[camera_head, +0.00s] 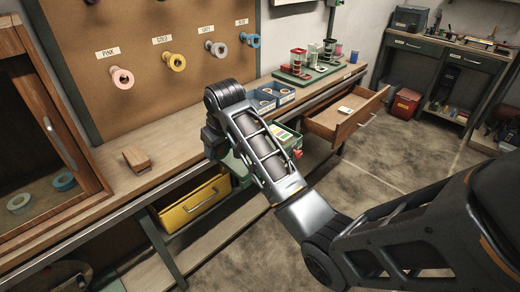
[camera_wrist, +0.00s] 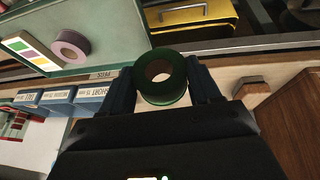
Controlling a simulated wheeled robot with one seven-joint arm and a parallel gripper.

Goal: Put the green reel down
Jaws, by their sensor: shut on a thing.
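The green reel (camera_wrist: 160,98) is a dark green ring with a tan inner core. In the wrist view it sits between the two fingers of my gripper (camera_wrist: 162,85), which is shut on it. Wooden bench top shows around and behind the reel, but I cannot tell whether the reel touches it. In the head view my arm hides the reel and the fingertips; the wrist end of my gripper (camera_head: 212,135) is over the front of the wooden bench (camera_head: 170,120).
A green tray (camera_wrist: 105,35) holds a pink reel (camera_wrist: 70,46) and a colour card. Blue labelled boxes (camera_head: 272,92) stand farther along the bench. A yellow drawer (camera_head: 195,203) and a wooden drawer (camera_head: 345,112) stand open. A wooden block (camera_head: 136,158) lies on clear bench.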

